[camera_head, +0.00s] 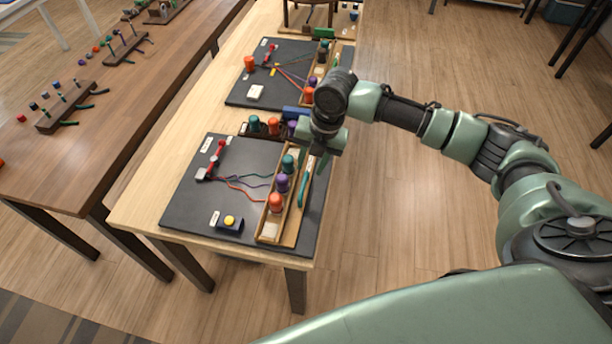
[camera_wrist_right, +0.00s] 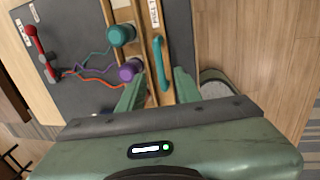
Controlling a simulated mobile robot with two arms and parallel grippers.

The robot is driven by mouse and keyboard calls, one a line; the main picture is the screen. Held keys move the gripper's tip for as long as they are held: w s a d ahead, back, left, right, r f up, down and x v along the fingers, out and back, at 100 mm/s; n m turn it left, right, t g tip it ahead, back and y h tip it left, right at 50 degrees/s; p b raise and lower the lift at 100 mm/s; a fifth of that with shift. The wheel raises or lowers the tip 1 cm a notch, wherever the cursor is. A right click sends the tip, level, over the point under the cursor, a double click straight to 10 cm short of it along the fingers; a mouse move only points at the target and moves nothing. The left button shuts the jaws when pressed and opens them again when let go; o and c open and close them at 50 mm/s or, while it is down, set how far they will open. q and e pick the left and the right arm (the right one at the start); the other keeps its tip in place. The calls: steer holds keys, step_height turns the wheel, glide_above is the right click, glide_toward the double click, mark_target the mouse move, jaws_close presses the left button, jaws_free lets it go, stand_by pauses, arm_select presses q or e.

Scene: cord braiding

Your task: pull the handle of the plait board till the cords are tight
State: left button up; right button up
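The near plait board (camera_head: 180,205) is a dark slab on the light table. Its teal bar handle (camera_head: 304,188) runs along the wooden carriage (camera_head: 264,232) at the right side, and it also shows in the right wrist view (camera_wrist_right: 160,62). Wavy, slack-looking green, purple and orange cords (camera_head: 240,184) run from the red lever clamp (camera_head: 214,162) to the teal (camera_head: 288,163), purple (camera_head: 282,183) and orange (camera_head: 276,202) bobbins. My right gripper (camera_wrist_right: 158,92) is open, its fingers either side of the handle's near end; contact cannot be told. My left gripper is out of view.
Spare bobbins (camera_head: 264,126) stand behind the board. A second plait board (camera_head: 240,92) lies farther back. A brown bench (camera_head: 100,150) stands left. Open floor (camera_head: 390,215) lies right of the table.

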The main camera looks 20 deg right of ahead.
mark_target(305, 182)
steer(key=f, duration=0.4)
steer(key=a+f+p, duration=0.1)
steer(key=f, duration=0.1)
steer(key=shift+w+f, duration=0.15)
steer(key=shift+w, duration=0.2)
steer(key=shift+c, duration=0.3)
jaws_close()
stand_by(0.8)
